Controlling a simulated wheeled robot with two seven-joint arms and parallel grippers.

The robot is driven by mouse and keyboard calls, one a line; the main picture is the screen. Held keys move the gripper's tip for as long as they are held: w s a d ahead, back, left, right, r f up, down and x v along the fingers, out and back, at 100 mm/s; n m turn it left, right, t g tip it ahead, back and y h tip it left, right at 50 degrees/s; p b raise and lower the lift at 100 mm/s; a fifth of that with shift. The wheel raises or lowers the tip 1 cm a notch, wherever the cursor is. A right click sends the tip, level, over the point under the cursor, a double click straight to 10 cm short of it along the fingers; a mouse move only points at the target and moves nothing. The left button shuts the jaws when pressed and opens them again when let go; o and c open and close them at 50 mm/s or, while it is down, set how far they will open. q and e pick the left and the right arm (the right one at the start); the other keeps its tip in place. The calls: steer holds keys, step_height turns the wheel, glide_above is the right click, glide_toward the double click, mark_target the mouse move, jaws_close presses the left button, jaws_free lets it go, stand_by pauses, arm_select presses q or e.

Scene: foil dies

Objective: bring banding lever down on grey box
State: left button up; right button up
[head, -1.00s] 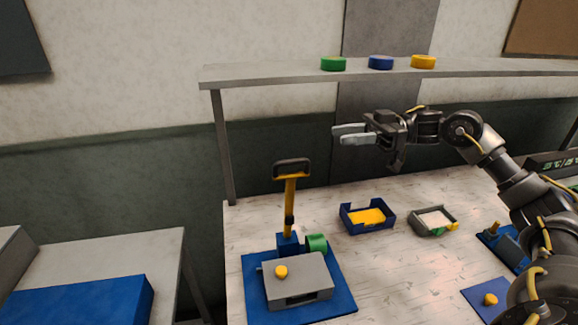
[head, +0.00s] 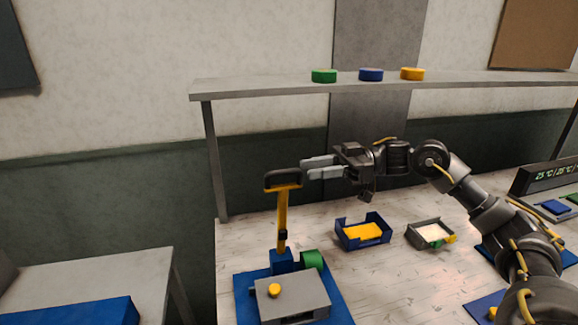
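The banding lever (head: 282,222) stands upright with a yellow shaft and a dark handle on top. Its blue foot sits on a blue base plate (head: 339,304), behind the grey box (head: 298,299). The grey box has a yellow knob (head: 274,290) on top. A green round part (head: 312,259) is beside the lever's foot. My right gripper (head: 304,169) is at handle height, its fingertips close to the right end of the handle. I cannot tell whether they touch it. The two fingers look slightly apart, with nothing seen between them. My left gripper is not in view.
A blue tray (head: 350,241) with yellow pieces and a grey tray (head: 415,236) stand right of the lever. A second table (head: 100,265) is at the left.

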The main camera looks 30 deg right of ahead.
mark_target(289, 172)
steer(key=x, duration=0.2)
steer(key=p+x, duration=0.1)
steer(key=x, duration=0.1)
steer(key=shift+a+r+p, duration=0.2)
steer(key=shift+a+p, duration=0.05)
steer(key=shift+p, duration=0.05)
steer(key=shift+x, duration=0.85)
steer(key=shift+f, duration=0.2)
jaws_close()
